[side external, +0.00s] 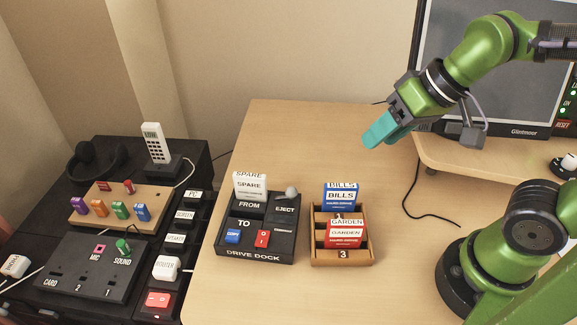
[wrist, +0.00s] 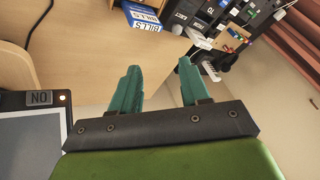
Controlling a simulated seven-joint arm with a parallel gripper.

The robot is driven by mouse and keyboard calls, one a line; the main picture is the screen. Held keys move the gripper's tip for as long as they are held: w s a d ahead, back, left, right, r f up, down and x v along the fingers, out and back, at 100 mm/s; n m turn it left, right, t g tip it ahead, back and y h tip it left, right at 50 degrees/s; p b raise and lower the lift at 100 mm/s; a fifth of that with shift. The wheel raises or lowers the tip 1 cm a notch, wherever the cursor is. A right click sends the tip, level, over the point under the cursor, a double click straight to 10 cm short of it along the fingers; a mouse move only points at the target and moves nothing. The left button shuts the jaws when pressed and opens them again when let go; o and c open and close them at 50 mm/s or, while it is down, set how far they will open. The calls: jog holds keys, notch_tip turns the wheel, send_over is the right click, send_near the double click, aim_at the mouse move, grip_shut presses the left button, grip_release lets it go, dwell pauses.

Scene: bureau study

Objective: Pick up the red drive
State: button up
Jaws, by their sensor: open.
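The red drive (side external: 346,233), labelled GARDEN, stands in the front part of a small wooden rack (side external: 342,256) on the desk. A blue drive (side external: 341,196), labelled BILLS, stands behind it in the same rack. The blue drive also shows at the top of the wrist view (wrist: 143,20); I cannot make out the red one there. My gripper (side external: 378,136), with teal fingers, is in the air above the back of the desk, well above and behind the rack. In the wrist view its fingers (wrist: 160,82) are apart with nothing between them.
A black drive dock (side external: 256,256) stands left of the rack, with a white SPARE drive (side external: 250,187) in its back slot. A monitor (side external: 490,75) on a raised shelf stands at the right. A black cable (side external: 411,200) lies on the desk. The desk behind the rack is clear.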

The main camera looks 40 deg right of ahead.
aim_at(346, 222)
jog(key=a+f+n+g+h, duration=0.1)
jog(key=a+n+g+h, duration=0.1)
jog(key=a+n+g, duration=0.55)
jog(key=f+n, duration=0.1)
jog(key=f, duration=0.2)
jog(key=f+n+t, duration=0.1)
jog(key=f, duration=0.3)
jog(key=f+n+t, duration=0.1)
jog(key=f+n, duration=0.1)
jog(key=f, duration=0.2)
jog(key=shift+s+a+h, duration=0.3)
jog(key=shift+s+a, duration=0.05)
jog(key=shift+s+d+f, duration=0.1)
jog(key=shift+f, duration=1.25)
jog(key=shift+s+f, duration=0.1)
jog(key=shift+f, duration=1.25)
grip_shut()
